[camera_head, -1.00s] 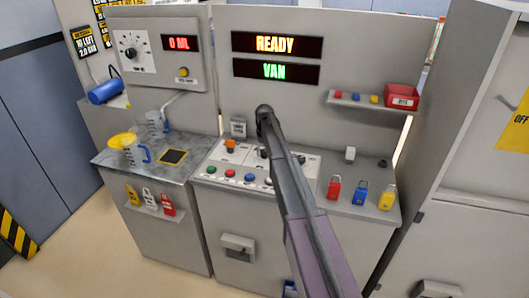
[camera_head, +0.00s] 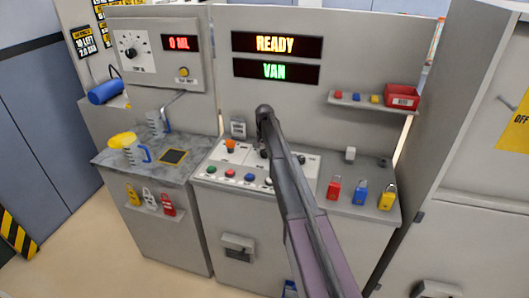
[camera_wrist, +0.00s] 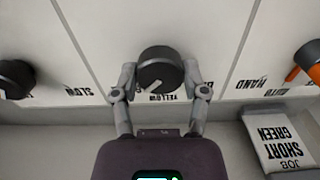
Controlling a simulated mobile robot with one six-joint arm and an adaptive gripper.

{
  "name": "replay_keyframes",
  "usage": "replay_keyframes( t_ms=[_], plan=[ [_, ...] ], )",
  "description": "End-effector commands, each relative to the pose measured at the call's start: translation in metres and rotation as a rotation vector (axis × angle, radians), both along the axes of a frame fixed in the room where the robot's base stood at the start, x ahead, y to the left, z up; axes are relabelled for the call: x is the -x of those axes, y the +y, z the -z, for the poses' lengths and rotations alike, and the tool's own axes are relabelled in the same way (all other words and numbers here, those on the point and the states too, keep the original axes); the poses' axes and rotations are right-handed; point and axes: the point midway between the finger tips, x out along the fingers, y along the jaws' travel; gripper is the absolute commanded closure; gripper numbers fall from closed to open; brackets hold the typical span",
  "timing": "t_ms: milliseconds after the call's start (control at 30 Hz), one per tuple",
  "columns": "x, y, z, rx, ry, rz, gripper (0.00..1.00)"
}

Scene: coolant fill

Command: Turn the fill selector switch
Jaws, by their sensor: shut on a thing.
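A black round knob (camera_wrist: 160,70) with a pale pointer mark sits on a white panel in the wrist view. A label reading "YELLOW" shows beside it, upside down and partly covered. My gripper (camera_wrist: 160,76) has one finger on each side of the knob and is shut on it. In the head view my dark arm comes down over the white control panel (camera_head: 216,168) and hides much of the gripper and knob. I cannot tell from the labels whether this knob is the fill selector switch.
A black knob (camera_wrist: 14,79) marked "SLOW" and an orange-pointer knob (camera_wrist: 308,62) marked "HAND" and "AUTO" flank the held knob. A "SHORT GREEN JOB" card (camera_wrist: 277,140) is close by. Push buttons line the panel front.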

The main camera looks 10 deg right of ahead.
Motion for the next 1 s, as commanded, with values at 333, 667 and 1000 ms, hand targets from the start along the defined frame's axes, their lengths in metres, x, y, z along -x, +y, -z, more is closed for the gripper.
replay_keyframes(
  t_ms=[333, 667, 1000],
  plan=[
    [0.0016, 0.0004, 0.0004, -0.001, 0.003, 0.003, 0.39],
    [0.0007, 0.0000, 0.0002, 0.000, 0.001, 0.002, 0.07],
    [0.0002, -0.0001, 0.0000, 0.001, 0.000, -0.008, 0.07]
  ],
)
